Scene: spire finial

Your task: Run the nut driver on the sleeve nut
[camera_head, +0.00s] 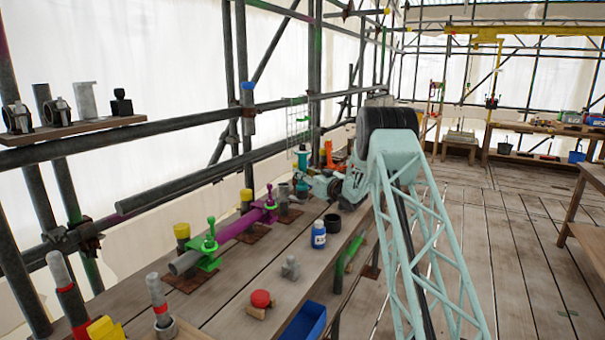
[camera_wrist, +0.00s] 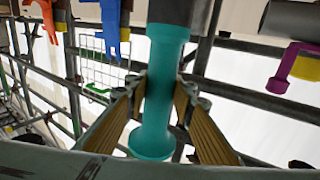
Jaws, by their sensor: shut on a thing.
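My gripper (camera_wrist: 165,115) has its tan-padded fingers on both sides of a teal round handle with a wide end. I take this teal tool (camera_wrist: 157,95) to be the nut driver. Its other end meets a grey part at the top of the wrist view. In the head view, the teal tool (camera_head: 302,160) stands upright beside my gripper (camera_head: 312,188), over the far part of the bench. I cannot pick out the sleeve nut. A grey and purple pipe (camera_head: 240,225) lies along the bench, with a green clamp (camera_head: 210,245) and a purple clamp (camera_head: 270,203) on it.
An orange tool (camera_head: 329,155) is close behind my gripper. A blue bottle (camera_head: 319,234), a black cup (camera_head: 332,223), a red-topped block (camera_head: 261,300) and a blue bin (camera_head: 304,322) are on or by the bench (camera_head: 225,300). Scaffold poles stand along the left.

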